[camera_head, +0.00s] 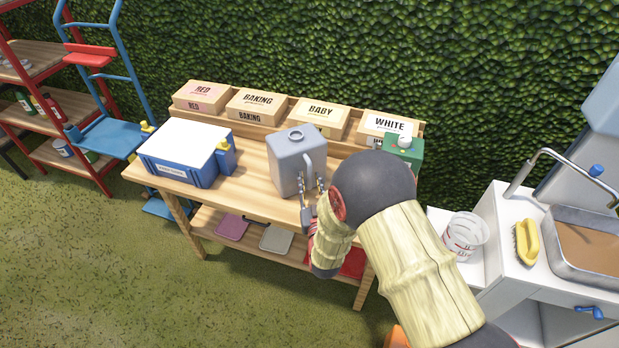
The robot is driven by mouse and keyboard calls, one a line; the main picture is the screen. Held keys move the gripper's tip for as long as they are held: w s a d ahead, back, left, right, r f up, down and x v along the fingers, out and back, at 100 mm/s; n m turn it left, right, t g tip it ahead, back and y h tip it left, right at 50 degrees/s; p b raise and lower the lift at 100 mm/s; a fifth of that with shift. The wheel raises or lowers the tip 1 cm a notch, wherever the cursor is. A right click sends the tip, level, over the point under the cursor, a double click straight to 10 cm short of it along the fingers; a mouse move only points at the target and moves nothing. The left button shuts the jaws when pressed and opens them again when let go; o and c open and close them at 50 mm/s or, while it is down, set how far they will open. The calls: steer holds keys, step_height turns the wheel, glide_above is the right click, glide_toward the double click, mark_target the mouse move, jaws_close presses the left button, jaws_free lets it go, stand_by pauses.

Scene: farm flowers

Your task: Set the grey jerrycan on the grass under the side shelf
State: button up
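The grey jerrycan (286,164) stands upright on the wooden table (252,190), its handle side facing my arm. My gripper (311,190) is at the jerrycan's near right side. Its two fingers are spread apart, one on either side of the handle's lower part. I cannot tell whether they touch it. My arm hides the table's right part. A white side ledge (437,218) beside the sink unit carries a clear bucket (465,236); the ground under it is mostly hidden by my arm. Grass (90,270) covers the ground at the left and front.
A blue-and-white cooler box (182,153) stands left of the jerrycan. Labelled seed boxes (255,104) line the table's back. A blue hand truck (112,134) and a red-framed shelf rack (45,57) stand left.

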steer(key=s+d+p, duration=0.1)
steer(key=s, duration=0.9)
steer(key=shift+s+f+p, duration=0.15)
steer(key=shift+p, duration=0.25)
